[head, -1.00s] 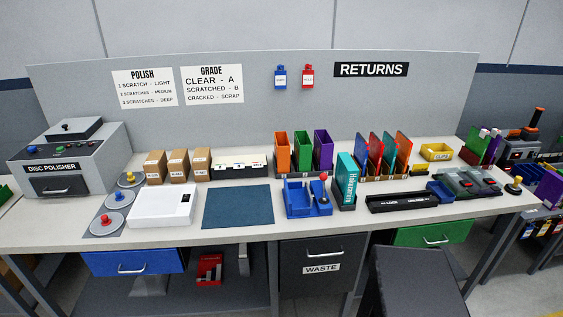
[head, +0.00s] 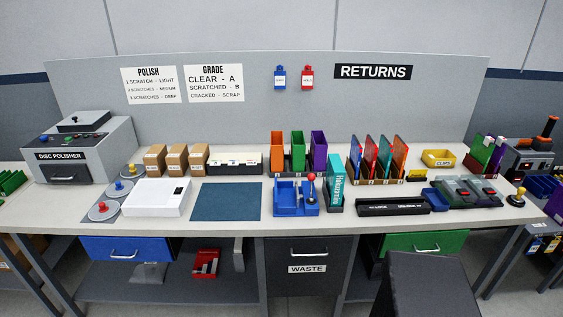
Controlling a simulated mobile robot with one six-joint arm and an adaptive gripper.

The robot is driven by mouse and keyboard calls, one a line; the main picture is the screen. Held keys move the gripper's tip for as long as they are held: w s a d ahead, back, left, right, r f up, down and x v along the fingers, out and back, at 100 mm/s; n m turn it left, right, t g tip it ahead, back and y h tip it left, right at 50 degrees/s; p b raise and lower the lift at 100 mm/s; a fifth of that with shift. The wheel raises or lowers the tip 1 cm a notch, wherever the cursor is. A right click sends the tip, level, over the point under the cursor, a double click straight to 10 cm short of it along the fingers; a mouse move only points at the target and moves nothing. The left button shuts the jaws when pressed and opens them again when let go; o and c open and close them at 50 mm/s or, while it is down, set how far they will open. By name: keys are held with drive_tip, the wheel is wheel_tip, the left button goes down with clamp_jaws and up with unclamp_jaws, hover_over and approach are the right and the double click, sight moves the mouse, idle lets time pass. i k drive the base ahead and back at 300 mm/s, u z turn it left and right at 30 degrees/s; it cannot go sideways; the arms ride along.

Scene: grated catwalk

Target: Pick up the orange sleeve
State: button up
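An orange sleeve (head: 400,158) stands upright, leaning slightly, at the right end of a low brown rack (head: 377,181) on the bench, beside green, blue and red sleeves. The rack hides its lower edge. A wider orange upright holder (head: 277,152) stands further left, beside a green one (head: 297,150) and a purple one (head: 318,150).
A teal case (head: 335,182), a blue fixture with a red knob (head: 289,197) and a black bar-shaped tray (head: 392,207) stand in front of the racks. A yellow bin (head: 438,158) is to their right. The dark blue mat (head: 226,201) is bare.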

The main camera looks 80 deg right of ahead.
sight(277, 141)
drive_tip(key=k, duration=1.35)
drive_tip(key=z, duration=2.4)
drive_tip(key=i, duration=0.55)
drive_tip(key=u, duration=0.25)
